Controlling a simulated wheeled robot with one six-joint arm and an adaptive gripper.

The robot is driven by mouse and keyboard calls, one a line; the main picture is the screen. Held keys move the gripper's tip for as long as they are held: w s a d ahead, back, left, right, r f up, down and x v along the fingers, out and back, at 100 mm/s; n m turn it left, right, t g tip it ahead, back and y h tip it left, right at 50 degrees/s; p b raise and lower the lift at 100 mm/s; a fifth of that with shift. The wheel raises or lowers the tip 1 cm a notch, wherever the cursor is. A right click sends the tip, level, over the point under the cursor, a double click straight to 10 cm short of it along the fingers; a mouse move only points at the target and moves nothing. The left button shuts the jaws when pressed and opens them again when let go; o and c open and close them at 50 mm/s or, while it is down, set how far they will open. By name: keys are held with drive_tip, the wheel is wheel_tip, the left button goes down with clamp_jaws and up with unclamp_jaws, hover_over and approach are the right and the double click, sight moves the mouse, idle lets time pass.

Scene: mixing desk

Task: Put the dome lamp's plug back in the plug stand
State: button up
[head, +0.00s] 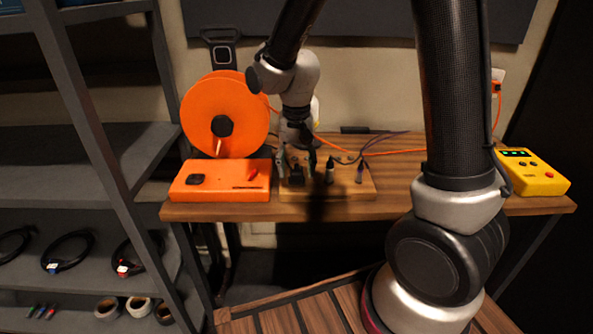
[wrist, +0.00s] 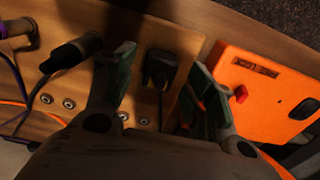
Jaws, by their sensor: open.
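My gripper (head: 297,165) is open above the left end of the wooden plug stand (head: 345,191) on the desk. In the wrist view, my gripper's two fingers (wrist: 162,72) are spread on either side of a black plug (wrist: 159,68) with a dark cable. The plug appears upright at the stand (wrist: 188,42), with space between it and both fingers. It also shows in the head view (head: 296,178), partly behind the fingers. I cannot tell whether this is the dome lamp's plug; no lamp is clearly visible.
An orange box (head: 221,182) with a red switch sits close left, before an orange reel (head: 196,108). A yellow device (head: 533,173) is far right. An orange cable crosses behind.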

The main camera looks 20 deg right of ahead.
wheel_tip(320, 180, up, 10)
drive_tip(key=shift+r, duration=0.15)
idle(0.6)
drive_tip(key=s+d+r+n+t, duration=0.1)
drive_tip(key=s+d+r+t, duration=0.1)
drive_tip(key=s+d, duration=0.5)
drive_tip(key=s+d+r+n+t, duration=0.2)
drive_tip(key=s+d+r, duration=0.3)
drive_tip(key=s+d, duration=0.3)
drive_tip(key=s, duration=0.4)
drive_tip(key=shift+r+n, duration=0.2)
drive_tip(key=shift+n, duration=0.1)
drive_tip(key=shift+c, duration=0.3)
